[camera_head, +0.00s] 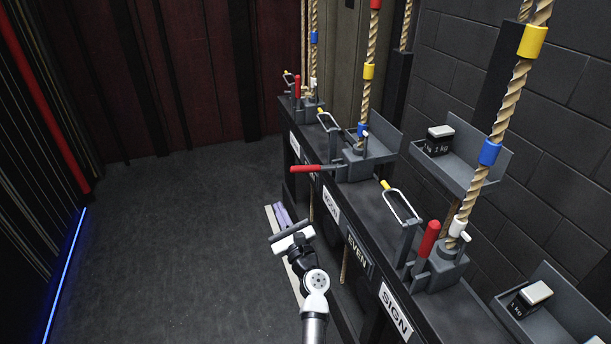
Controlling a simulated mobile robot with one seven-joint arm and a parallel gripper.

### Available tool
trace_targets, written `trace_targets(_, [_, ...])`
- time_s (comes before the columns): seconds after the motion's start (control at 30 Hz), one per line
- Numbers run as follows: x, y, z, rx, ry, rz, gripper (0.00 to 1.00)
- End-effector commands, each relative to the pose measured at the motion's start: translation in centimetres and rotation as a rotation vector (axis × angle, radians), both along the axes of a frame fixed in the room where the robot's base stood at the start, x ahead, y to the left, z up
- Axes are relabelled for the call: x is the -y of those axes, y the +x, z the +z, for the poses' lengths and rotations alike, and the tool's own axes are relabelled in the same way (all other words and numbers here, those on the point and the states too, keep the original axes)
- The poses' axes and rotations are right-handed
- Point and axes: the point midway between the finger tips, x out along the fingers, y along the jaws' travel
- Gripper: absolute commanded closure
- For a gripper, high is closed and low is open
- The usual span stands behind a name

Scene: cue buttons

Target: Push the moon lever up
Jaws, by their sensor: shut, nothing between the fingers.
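Three red-handled levers stand along the dark rail. The middle lever (306,169) sticks out level to the left, over the floor. The near lever (429,240) stands upright and tilts slightly. The far lever (297,88) is also roughly upright. A white label (331,207) below the middle lever is too small to read surely, so I cannot tell which lever is the moon one. My gripper (291,233) is low at the left of the rail, nearer than the middle lever and apart from it. It looks shut and empty.
Ropes (507,105) with coloured bands rise behind the levers. Wire loops (402,203) stand beside them. Trays (463,170) hold 1 kg weights (438,140). The floor (170,240) at left is clear.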

Motion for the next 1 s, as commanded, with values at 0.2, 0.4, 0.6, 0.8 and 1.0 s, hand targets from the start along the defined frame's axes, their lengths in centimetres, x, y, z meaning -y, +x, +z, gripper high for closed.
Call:
trace_targets(0.2, [7.1,-0.9,-3.9,-0.16,0.362,-0.012,1.0])
trace_targets(0.4, [9.0,-1.3,-5.2,-0.194,0.475,-0.015,1.0])
trace_targets(0.6, [9.0,-1.3,-5.2,-0.194,0.476,-0.015,1.0])
trace_targets(0.8, [8.9,-0.9,-4.9,-0.192,0.474,-0.014,1.0])
trace_targets(1.0, [8.2,1.9,-3.8,-0.19,0.472,-0.014,1.0])
